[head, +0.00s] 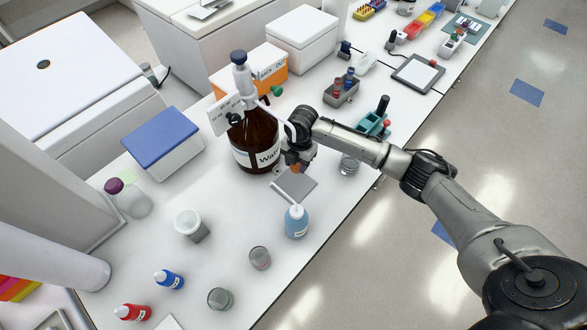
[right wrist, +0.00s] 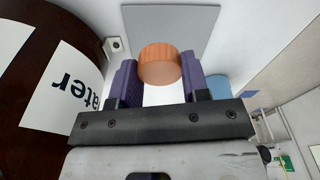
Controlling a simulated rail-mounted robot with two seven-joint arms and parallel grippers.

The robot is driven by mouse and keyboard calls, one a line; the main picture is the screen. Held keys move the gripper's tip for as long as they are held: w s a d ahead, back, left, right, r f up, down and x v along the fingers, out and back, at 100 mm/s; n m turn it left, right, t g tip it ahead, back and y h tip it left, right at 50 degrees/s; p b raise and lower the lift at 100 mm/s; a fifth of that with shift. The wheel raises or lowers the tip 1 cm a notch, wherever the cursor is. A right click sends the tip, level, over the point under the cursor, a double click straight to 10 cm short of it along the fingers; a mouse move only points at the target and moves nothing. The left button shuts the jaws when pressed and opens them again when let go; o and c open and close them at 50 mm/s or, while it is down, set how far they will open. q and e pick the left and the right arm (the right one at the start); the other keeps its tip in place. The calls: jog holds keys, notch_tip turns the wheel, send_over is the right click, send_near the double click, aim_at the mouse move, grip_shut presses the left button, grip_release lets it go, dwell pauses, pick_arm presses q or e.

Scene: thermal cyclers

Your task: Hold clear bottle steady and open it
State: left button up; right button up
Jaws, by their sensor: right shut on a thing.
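A clear bottle with a purple cap (head: 130,200) stands at the left of the bench, far from my right gripper. My right gripper (head: 296,164) is above the bench beside the big brown bottle. In the right wrist view, its purple fingers (right wrist: 160,82) are shut on a ribbed orange cap (right wrist: 159,63), which also shows small in the head view (head: 295,169). I cannot see a bottle body under this cap. A grey square plate (head: 300,184) lies beyond it. My left gripper is not in view.
The brown "Water" bottle (head: 252,137) with a dispenser stands close to my right gripper. A blue wash bottle (head: 297,222) is just in front. A blue-lidded box (head: 163,140), a white cup (head: 188,222) and small jars stand around. The front-left bench has free room.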

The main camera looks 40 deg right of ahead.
aim_at(294, 168)
jog(key=shift+w+a+f, duration=0.1)
jog(key=shift+w+f, duration=0.4)
jog(key=shift+w, duration=0.3)
jog(key=shift+f, duration=2)
jog(key=shift+f+b, duration=0.15)
jog(key=shift+b, duration=0.15)
jog(key=o, duration=1)
jog(key=shift+c, duration=0.2)
notch_tip(294, 168, up, 12)
jog(key=d+p, duration=0.1)
jog(key=shift+w+d, duration=0.2)
jog(key=shift+w, duration=0.05)
